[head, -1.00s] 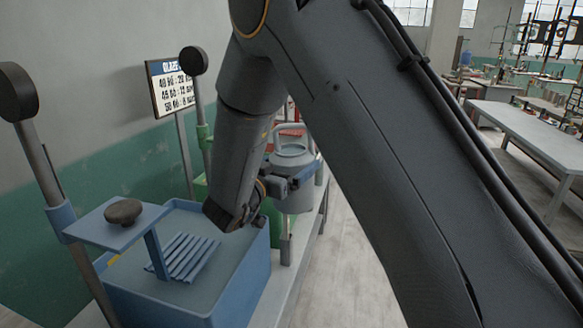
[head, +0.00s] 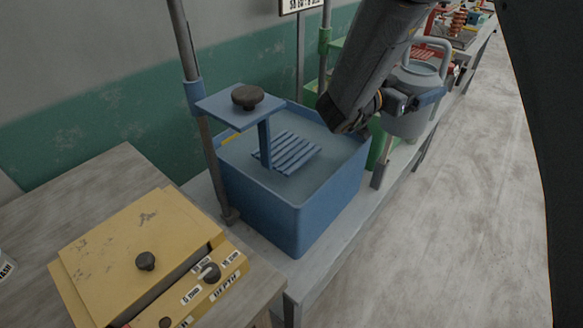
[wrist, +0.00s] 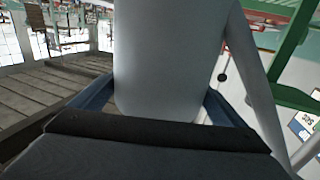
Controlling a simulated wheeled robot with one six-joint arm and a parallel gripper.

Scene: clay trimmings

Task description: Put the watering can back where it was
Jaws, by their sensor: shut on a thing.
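The grey watering can (head: 408,112) hangs upright in my gripper (head: 420,100), in the upper right of the head view. Its arched handle rises above the jaws. The blue fingers are shut around its body, to the right of the blue tub. In the wrist view the can's pale body (wrist: 170,65) fills the middle, between the blue fingers (wrist: 160,112). Its spout slants down along the right side there. The place where the can stood before cannot be told from these frames.
A blue tub (head: 300,215) of grey liquid with a slatted rack (head: 288,153) stands on a long grey bench. A blue plate with a dark knob overhangs it. Front left, a yellow box (head: 140,245) sits on a wooden table. Green frames (head: 325,45) stand behind. Floor at right is clear.

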